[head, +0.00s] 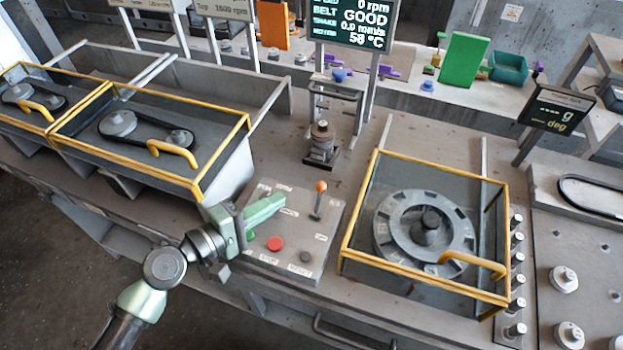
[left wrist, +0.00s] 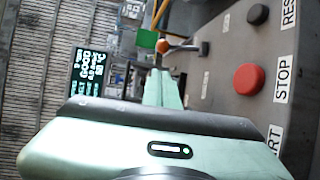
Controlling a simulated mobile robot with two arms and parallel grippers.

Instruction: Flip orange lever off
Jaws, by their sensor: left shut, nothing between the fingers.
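The orange lever (head: 321,186) stands on the sloped grey control box (head: 268,263), its round orange knob on top of a dark stick. My left gripper (head: 283,199) is shut and empty, over the upper left part of the box, left of the lever and apart from it in the head view. In the left wrist view the shut fingers (left wrist: 160,74) point toward the orange knob (left wrist: 162,46), whose stick runs right to the box. The lever's base label is too small to read. My right gripper is not in view.
A red STOP button (head: 275,243), a green button (head: 250,236) and a black button (head: 305,257) are on the box. A yellow-edged guard (head: 345,235) stands close on the right, another (head: 200,185) on the left. A small valve-like device (head: 322,140) stands behind.

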